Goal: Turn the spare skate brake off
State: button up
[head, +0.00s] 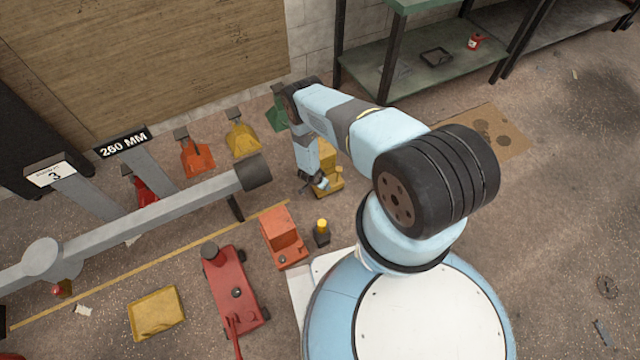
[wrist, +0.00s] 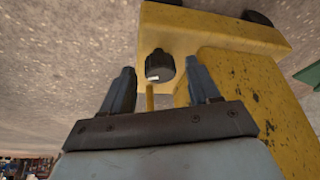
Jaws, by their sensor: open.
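A yellow skate (head: 329,177) stands on the floor under the end of my arm in the head view. In the wrist view its yellow body (wrist: 235,75) fills the right side. A black knob (wrist: 160,65) with a white mark sits on its face, with a thin yellow rod below it. I cannot tell what brake position the mark shows. My gripper (wrist: 158,84) is open, with one finger on each side of the knob's line and the knob just beyond the tips. I see no contact. In the head view my gripper (head: 314,186) is small beside the yellow skate.
An orange-red block-shaped unit (head: 283,237) and a small black post with a yellow top (head: 321,232) stand nearer my base. A grey beam (head: 165,212) crosses the left. Floor at right is mostly clear.

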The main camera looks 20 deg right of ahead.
jog(key=v, duration=1.3)
jog(key=shift+r, duration=0.25)
jog(key=shift+a+r, duration=0.1)
jog(key=shift+a, duration=0.05)
